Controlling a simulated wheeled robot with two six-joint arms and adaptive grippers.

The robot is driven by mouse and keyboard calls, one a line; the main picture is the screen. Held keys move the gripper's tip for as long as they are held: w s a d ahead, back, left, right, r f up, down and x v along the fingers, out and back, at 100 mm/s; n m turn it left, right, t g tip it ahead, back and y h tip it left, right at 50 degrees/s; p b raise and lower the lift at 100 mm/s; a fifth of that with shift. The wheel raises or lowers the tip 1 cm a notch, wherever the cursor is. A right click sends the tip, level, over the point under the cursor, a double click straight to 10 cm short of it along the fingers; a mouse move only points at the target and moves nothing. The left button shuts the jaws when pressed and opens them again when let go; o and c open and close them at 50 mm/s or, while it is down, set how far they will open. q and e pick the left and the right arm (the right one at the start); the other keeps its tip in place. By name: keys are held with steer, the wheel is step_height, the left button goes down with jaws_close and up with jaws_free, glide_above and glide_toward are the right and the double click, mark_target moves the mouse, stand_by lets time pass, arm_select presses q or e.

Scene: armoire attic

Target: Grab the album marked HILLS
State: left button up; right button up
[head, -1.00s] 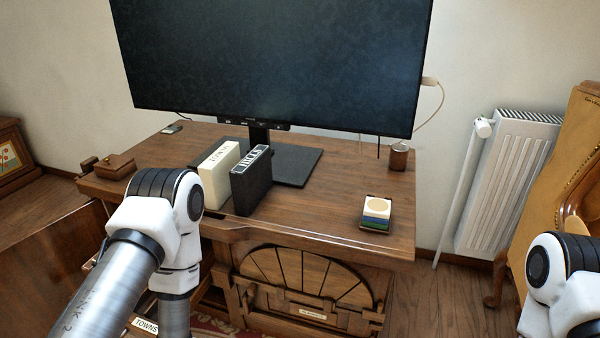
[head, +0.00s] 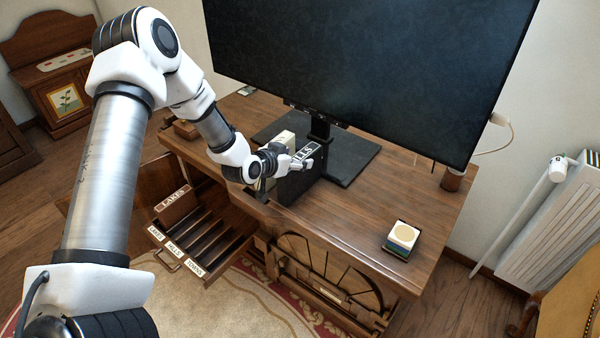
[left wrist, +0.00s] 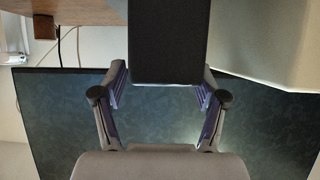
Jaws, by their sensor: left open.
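The black album marked HILLS (head: 292,188) stands upright on the wooden desk, its label partly covered by my left gripper (head: 305,158). The left gripper is open at the album's upper part. In the left wrist view, the black album (left wrist: 168,40) reaches between the open fingers of my left gripper (left wrist: 163,82), one finger on each side. I cannot tell whether the fingers touch it. The cream album (head: 281,146) stands close beside the black one, mostly hidden by my arm, and also shows in the left wrist view (left wrist: 268,38). My right gripper is out of view.
A monitor (head: 370,70) stands just behind the albums on the desk (head: 350,225). Below is an open drawer with slots labelled LAKES, HILLS and TOWNS (head: 180,248); an album marked LAKES (head: 175,203) is in it. A stack of coasters (head: 401,240) lies at right.

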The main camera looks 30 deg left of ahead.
arm_select(q)
steer(key=x, duration=0.3)
steer(key=shift+f, duration=0.15)
steer(key=shift+s+r, duration=0.25)
jaws_close()
